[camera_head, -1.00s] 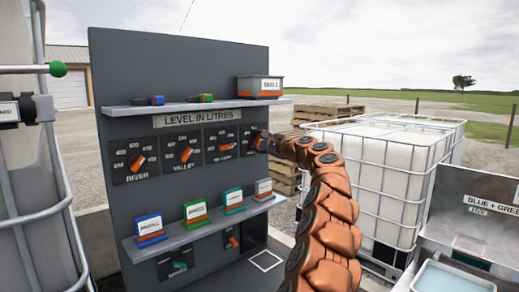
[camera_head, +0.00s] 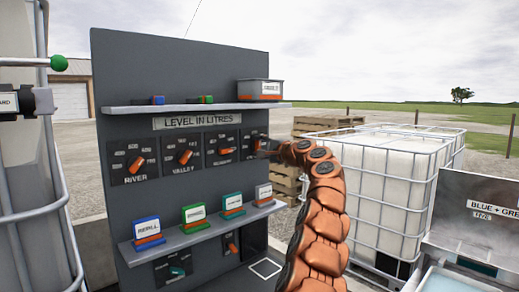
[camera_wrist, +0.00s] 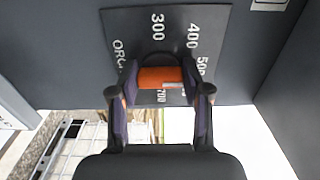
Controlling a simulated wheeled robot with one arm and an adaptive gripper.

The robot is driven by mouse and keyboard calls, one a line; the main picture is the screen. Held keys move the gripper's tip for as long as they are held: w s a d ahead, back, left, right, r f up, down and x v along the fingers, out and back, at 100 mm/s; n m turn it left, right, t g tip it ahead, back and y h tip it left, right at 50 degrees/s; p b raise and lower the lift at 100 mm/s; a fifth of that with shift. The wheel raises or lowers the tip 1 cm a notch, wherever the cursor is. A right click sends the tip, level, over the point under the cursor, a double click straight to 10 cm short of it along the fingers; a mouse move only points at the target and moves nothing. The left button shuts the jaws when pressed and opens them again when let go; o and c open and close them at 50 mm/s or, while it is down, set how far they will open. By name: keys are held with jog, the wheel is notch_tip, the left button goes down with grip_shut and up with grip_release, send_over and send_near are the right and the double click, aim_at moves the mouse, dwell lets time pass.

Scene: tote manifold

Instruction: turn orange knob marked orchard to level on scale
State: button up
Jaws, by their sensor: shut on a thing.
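The orchard dial plate (camera_wrist: 120,22) fills the upper middle of the wrist view, turned sideways. The figures 300, 400, part of 500 and 700 show, with the start of the name, "ORC". Its orange knob (camera_wrist: 155,78) sits between the two fingers of my gripper (camera_wrist: 160,92), which is shut on it. A pale mark shows towards the knob's right end. In the head view the plate (camera_head: 249,134) is the rightmost in the row. My gripper (camera_head: 262,146) reaches it from the right and covers most of it, so the knob's pointing cannot be read there.
The River (camera_head: 134,162), Valley (camera_head: 182,155) and another orange-knobbed dial (camera_head: 223,148) stand left of it on the grey panel (camera_head: 180,70). A shelf above holds a labelled bin (camera_head: 260,87); the lower shelf (camera_head: 200,236) holds coloured cards. A caged white tank (camera_head: 385,180) stands right.

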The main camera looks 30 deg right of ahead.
dwell(0.3)
jog(key=o, duration=1.2)
jog(key=shift+c, duration=0.2)
jog(key=shift+s, duration=0.1)
